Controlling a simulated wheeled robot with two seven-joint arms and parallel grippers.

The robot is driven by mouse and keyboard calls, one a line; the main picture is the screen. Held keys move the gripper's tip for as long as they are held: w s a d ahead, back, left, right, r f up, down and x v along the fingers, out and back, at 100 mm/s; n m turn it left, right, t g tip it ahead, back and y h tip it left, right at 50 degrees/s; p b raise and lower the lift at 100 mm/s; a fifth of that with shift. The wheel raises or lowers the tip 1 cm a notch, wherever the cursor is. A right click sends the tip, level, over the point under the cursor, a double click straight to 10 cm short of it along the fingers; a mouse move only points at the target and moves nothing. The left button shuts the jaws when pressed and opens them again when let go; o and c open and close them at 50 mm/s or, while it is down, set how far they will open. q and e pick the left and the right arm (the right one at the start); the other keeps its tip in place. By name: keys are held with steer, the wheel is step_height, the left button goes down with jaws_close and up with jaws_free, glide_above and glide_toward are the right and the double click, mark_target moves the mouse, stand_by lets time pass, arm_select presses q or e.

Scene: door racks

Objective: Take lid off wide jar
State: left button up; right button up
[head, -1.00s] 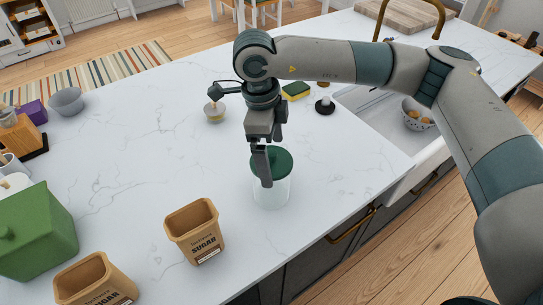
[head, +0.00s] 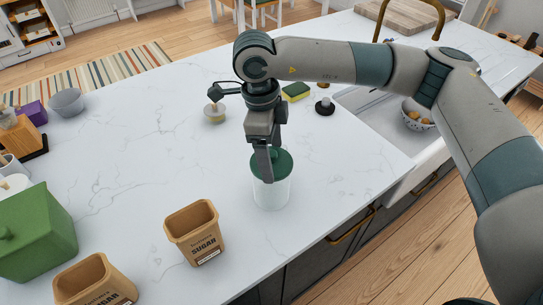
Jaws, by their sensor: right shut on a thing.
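The wide jar (head: 272,192) is a clear glass cylinder standing upright on the white marble counter. Its dark green lid (head: 284,165) sits on top of the jar. My right gripper (head: 266,170) points down over the lid and is shut on it; the fingers hide the left part of the lid and any knob on it. My left gripper is not in view.
A small pot with a brush (head: 214,112), a sponge (head: 295,91) and a sink (head: 370,115) lie beyond. The counter's front edge is close on the right.

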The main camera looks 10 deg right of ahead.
mark_target(273, 153)
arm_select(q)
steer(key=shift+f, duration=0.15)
arm_select(e)
steer(key=shift+r, duration=0.15)
steer(key=shift+r+b, duration=0.5)
steer(key=shift+b, duration=0.1)
step_height(273, 153, up, 2)
steer(key=shift+w+r+b, duration=0.1)
steer(key=shift+b, duration=0.7)
arm_select(q)
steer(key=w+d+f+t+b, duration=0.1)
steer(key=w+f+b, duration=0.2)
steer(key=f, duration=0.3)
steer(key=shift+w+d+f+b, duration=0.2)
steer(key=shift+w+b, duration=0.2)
steer(key=shift+b, duration=0.45)
arm_select(e)
steer(key=s+d+r, duration=0.7)
steer(key=s+d, duration=0.1)
steer(key=shift+d+r, duration=0.25)
steer(key=shift+d, duration=0.05)
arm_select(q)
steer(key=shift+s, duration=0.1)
